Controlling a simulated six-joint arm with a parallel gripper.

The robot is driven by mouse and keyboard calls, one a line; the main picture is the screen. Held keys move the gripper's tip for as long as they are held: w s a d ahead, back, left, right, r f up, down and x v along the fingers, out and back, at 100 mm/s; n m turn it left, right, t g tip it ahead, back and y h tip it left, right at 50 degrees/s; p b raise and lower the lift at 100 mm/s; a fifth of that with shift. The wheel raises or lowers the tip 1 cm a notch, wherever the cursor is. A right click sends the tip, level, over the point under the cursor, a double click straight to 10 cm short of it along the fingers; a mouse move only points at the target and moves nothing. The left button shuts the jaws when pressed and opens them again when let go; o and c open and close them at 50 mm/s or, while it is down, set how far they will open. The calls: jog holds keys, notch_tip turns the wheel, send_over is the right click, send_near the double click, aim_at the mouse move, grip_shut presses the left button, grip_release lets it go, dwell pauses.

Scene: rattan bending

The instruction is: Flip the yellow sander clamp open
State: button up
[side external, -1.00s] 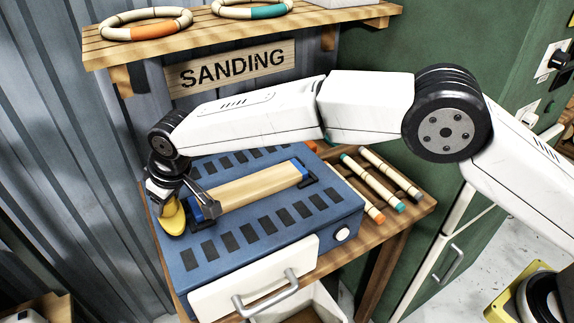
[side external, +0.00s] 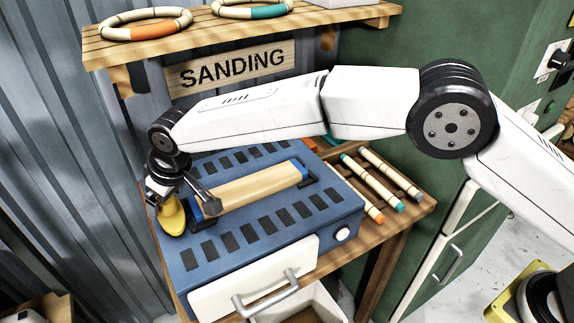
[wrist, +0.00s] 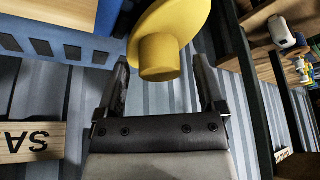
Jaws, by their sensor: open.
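The yellow sander clamp (side external: 173,216) is at the left end of the blue sander (side external: 262,232), beside the end of the light wooden bar. In the wrist view the clamp (wrist: 165,50) shows a rounded flap with a short round knob. My gripper (wrist: 160,75) is open, with one finger on each side of the knob. The knob lies between the fingertips, and I see a gap on both sides. In the side view my gripper is over the clamp and hides its upper part. The clamp's hinge is not clear.
The wooden bar (side external: 250,188) lies across the sander top. Several rattan pieces with coloured ends (side external: 372,185) lie on the bench at right. A shelf (side external: 230,30) with rings and a SANDING sign (side external: 232,67) are behind. The corrugated wall (side external: 95,180) is close at left.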

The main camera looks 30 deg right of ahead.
aim_at(183, 214)
jog(key=v, duration=0.7)
dwell(0.5)
jog(key=s+d+f+m+h, duration=0.1)
jog(key=d+f+m, duration=0.1)
jog(key=d, duration=1)
jog(key=s+d+f+m+h, duration=0.1)
jog(key=s+d+m, duration=0.1)
jog(key=d, duration=1.1)
jog(key=s+d+f+m, duration=0.1)
jog(key=s+d+f, duration=0.2)
jog(key=s+d, duration=0.5)
jog(key=s+d+f+m+g, duration=0.1)
jog(key=s+d+f+m, duration=0.1)
jog(key=s+d, duration=0.7)
jog(key=shift+s+f+h, duration=0.4)
jog(key=shift+s, duration=0.15)
